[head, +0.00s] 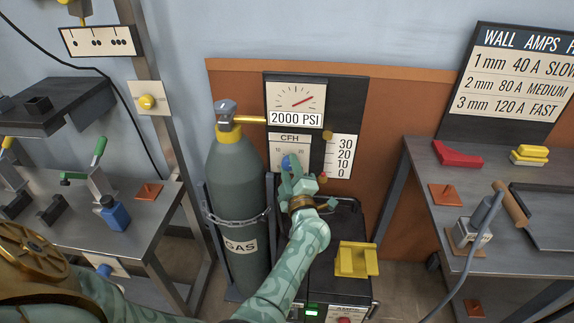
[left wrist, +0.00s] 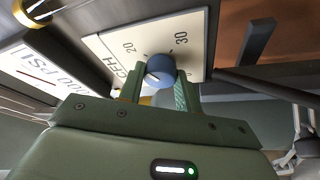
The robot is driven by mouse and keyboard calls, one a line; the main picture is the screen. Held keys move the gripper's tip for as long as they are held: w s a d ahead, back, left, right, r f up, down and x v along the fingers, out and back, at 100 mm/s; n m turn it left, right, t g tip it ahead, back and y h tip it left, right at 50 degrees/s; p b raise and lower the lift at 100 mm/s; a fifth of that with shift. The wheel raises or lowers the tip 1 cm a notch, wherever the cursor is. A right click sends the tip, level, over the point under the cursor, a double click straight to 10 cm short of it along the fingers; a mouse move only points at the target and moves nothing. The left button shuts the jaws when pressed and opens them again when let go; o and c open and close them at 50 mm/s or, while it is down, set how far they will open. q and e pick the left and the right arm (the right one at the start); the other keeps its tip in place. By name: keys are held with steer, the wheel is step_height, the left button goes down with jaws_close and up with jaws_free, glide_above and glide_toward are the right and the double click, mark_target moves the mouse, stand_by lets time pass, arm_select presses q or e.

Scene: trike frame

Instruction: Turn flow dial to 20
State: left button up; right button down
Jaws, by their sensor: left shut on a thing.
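The blue flow dial (head: 290,162) sits on the white CFH plate (head: 279,138), largely covered by my left gripper (head: 296,178) in the head view. In the left wrist view the dial (left wrist: 160,68) is between the two green fingers of my left gripper (left wrist: 158,88), which is shut on it. The plate (left wrist: 110,45) shows 20 and 30 around the dial. A short pale mark shows on the dial face, but its exact reading is unclear. Beside the plate, a scale (head: 342,157) reads 30, 20, 10, 0. My right gripper is not in view.
A yellow bracket (head: 356,259) is on the welder right of my forearm. Work tables stand left and right; the right one (head: 420,170) holds several items.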

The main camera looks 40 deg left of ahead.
arm_select(q)
steer(key=shift+r+n+g+h+p, duration=0.2)
steer(key=shift+n+g+h+p, duration=0.25)
steer(key=shift+n, duration=0.65)
steer(key=shift+n+p, duration=0.35)
steer(key=shift+n, duration=0.05)
steer(key=shift+f+n+g, duration=0.15)
steer(key=shift+n+g, duration=0.1)
steer(key=shift+n, duration=0.05)
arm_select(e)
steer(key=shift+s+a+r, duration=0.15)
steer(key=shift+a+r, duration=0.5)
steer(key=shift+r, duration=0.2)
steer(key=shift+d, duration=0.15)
arm_select(q)
steer(key=o, duration=1)
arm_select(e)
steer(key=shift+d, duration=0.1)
